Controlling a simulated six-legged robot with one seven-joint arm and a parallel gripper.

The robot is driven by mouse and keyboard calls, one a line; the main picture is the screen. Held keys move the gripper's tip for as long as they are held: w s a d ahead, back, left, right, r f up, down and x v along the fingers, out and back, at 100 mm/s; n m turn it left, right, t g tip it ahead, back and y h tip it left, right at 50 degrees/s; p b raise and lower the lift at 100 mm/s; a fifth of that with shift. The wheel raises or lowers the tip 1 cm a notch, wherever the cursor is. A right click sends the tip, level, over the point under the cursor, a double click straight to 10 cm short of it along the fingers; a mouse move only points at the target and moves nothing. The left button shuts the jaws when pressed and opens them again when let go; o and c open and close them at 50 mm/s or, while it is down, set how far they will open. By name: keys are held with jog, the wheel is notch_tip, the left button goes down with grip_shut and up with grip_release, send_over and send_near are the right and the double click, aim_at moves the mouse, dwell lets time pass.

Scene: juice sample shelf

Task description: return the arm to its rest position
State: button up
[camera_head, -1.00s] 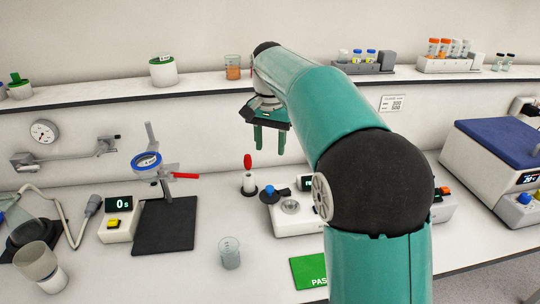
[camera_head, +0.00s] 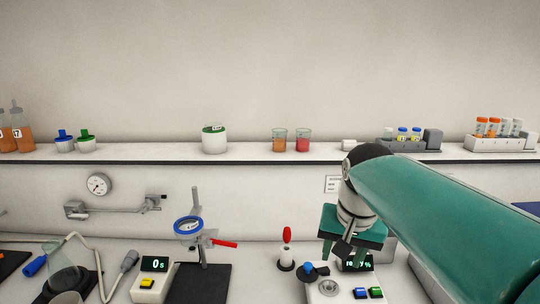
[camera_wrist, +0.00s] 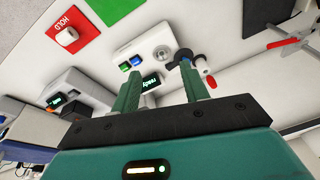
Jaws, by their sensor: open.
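My arm (camera_head: 440,215) reaches in from the right edge of the head view, low over the bench. My gripper (camera_head: 342,252) hangs below the shelf, above the bench instrument with the lit display. In the wrist view my gripper (camera_wrist: 160,75) shows two teal fingers spread apart with nothing between them. Beyond the fingers are the white instrument (camera_wrist: 158,50) with green and blue buttons and a stand with a red tip (camera_wrist: 211,82).
The shelf (camera_head: 250,153) carries an orange beaker (camera_head: 279,140), a red beaker (camera_head: 303,141), a white tub (camera_head: 214,140) and vial racks. A ring stand (camera_head: 196,225) and a timer (camera_head: 153,278) stand on the bench. A red HOLD pad (camera_wrist: 72,32) lies beside a green one.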

jog(key=s+f+n+t, duration=0.1)
jog(key=s+f, duration=0.3)
jog(key=s, duration=0.3)
jog(key=s+d+f+n+t, duration=0.1)
jog(key=s+f+n, duration=0.1)
jog(key=s, duration=0.5)
jog(key=shift+s+d+f+t, duration=0.25)
jog(key=shift+f+t, duration=0.15)
jog(key=shift+f, duration=0.5)
